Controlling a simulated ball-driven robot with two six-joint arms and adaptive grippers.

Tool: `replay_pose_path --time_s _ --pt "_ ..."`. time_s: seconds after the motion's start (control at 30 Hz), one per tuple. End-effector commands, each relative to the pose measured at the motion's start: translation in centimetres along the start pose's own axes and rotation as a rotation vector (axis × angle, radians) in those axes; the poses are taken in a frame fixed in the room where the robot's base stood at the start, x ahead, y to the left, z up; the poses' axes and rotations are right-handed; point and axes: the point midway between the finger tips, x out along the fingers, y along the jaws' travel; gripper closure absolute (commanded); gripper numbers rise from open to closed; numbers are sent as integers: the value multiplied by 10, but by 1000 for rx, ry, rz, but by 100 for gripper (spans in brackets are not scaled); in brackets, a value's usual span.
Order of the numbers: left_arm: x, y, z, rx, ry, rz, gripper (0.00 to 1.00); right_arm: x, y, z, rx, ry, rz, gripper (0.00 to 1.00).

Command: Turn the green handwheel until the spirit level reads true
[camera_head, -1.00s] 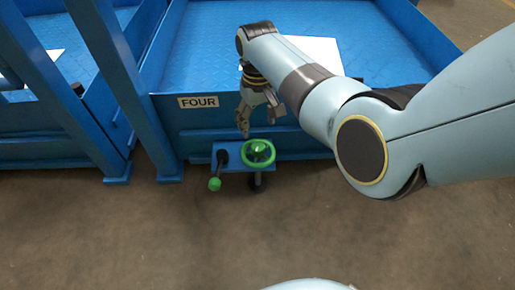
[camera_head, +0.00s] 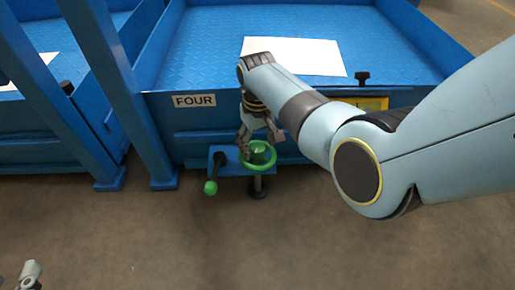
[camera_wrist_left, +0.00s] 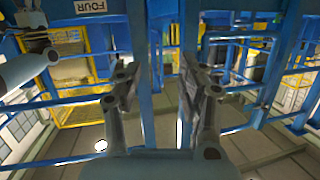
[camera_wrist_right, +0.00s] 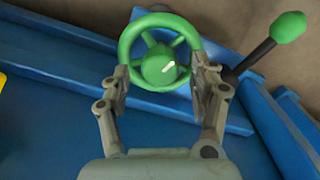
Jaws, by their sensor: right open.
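The green handwheel (camera_head: 257,155) sits on a small blue bracket below the sign reading FOUR. In the right wrist view the handwheel (camera_wrist_right: 191,37) shows its spokes and a round green hub with a pale mark. My right gripper (camera_head: 246,147) is at the wheel. In its wrist view the right gripper (camera_wrist_right: 161,75) is open, its fingertips on either side of the near part of the rim. I cannot tell whether they touch it. My left gripper (camera_wrist_left: 154,78) is open and empty, away from the wheel. I cannot make out the spirit level.
A black crank with a green knob (camera_head: 210,188) stands left of the wheel; the knob (camera_wrist_right: 288,27) also shows in the right wrist view. A blue platform (camera_head: 215,50) carries a white sheet (camera_head: 295,56). Blue posts stand at left. The floor in front is clear.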

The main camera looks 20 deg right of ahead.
Motion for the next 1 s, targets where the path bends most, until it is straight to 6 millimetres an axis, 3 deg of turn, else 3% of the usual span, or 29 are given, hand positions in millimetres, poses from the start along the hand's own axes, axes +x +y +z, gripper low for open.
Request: replay_pose_path --time_s 0.2,0.33,0.5,0.77,1.0 --pt "16 -2 -43 16 170 1 60 11 0 1 0 -2 0 38" --pt "20 -2 -61 23 240 1 60 14 0 0 0 -1 0 38" --pt "22 -2 -73 27 284 1 60 16 0 0 0 0 0 38" --pt "22 -2 -75 28 290 1 60 16 0 0 0 0 0 38" --pt "22 -2 -74 27 290 1 60 16 0 0 0 0 0 68"
